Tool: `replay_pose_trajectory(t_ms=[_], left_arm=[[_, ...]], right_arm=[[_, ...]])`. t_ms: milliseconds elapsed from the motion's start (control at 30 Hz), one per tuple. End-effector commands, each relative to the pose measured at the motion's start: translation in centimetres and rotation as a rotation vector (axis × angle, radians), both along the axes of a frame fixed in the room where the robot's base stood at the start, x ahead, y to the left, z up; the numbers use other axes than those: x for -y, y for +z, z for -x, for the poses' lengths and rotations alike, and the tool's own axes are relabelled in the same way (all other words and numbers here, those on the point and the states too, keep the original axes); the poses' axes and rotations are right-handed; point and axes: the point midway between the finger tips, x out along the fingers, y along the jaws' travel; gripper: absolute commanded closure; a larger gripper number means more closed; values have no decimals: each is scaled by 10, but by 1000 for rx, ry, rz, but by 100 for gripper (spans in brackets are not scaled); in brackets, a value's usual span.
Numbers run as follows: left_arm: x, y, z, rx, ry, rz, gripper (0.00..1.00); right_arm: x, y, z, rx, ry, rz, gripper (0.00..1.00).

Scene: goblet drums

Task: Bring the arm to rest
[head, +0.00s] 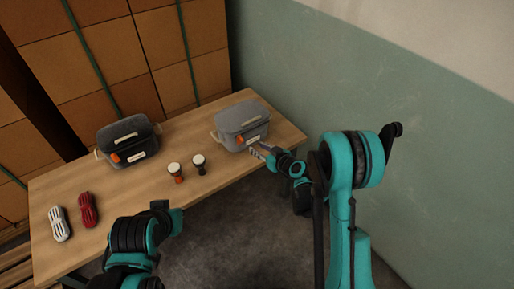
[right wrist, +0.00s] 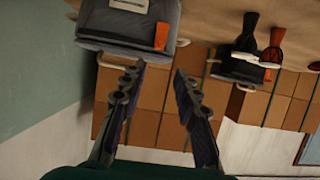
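My right gripper (head: 262,152) is at the table's right edge, just in front of the light grey case. In the right wrist view its two fingers (right wrist: 158,76) stand apart with nothing between them. A goblet drum with an orange base (head: 176,174) and a dark goblet drum (head: 199,166) stand upright side by side on the table, left of the gripper and apart from it. They also show in the right wrist view, the orange one (right wrist: 272,46) and the dark one (right wrist: 247,32). My left arm is bent at the bottom of the head view; its gripper does not show.
The wooden table (head: 228,172) carries the light grey case (head: 241,124), a dark case (head: 127,141), a white ribbed item (head: 60,223) and a red one (head: 88,209). Stacked boxes (head: 105,50) stand behind it. A green-and-white wall (head: 430,130) is at the right. Floor is clear in front.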

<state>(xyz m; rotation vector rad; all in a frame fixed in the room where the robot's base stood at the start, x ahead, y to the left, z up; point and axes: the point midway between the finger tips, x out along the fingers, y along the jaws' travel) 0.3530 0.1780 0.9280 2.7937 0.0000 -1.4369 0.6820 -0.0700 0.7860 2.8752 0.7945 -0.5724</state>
Motion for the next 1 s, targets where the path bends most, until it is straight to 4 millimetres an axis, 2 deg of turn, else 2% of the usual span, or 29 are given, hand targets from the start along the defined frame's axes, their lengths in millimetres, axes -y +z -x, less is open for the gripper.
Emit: replay_pose_trajectory(t_ms=[400, 467, 567, 767, 1000], left_arm=[[0, 0, 0, 0, 0, 0, 100], [0, 0, 0, 0, 0, 0, 100], [0, 0, 0, 0, 0, 0, 100], [0, 0, 0, 0, 0, 0, 100], [0, 0, 0, 0, 0, 0, 100]], right_arm=[[0, 2, 0, -2, -1, 1, 69], [0, 7, 2, -10, -3, 0, 69], [2, 25, 9, -42, -12, 6, 69], [11, 79, 47, -158, -56, 28, 69], [31, 127, 118, -298, -151, 62, 69]])
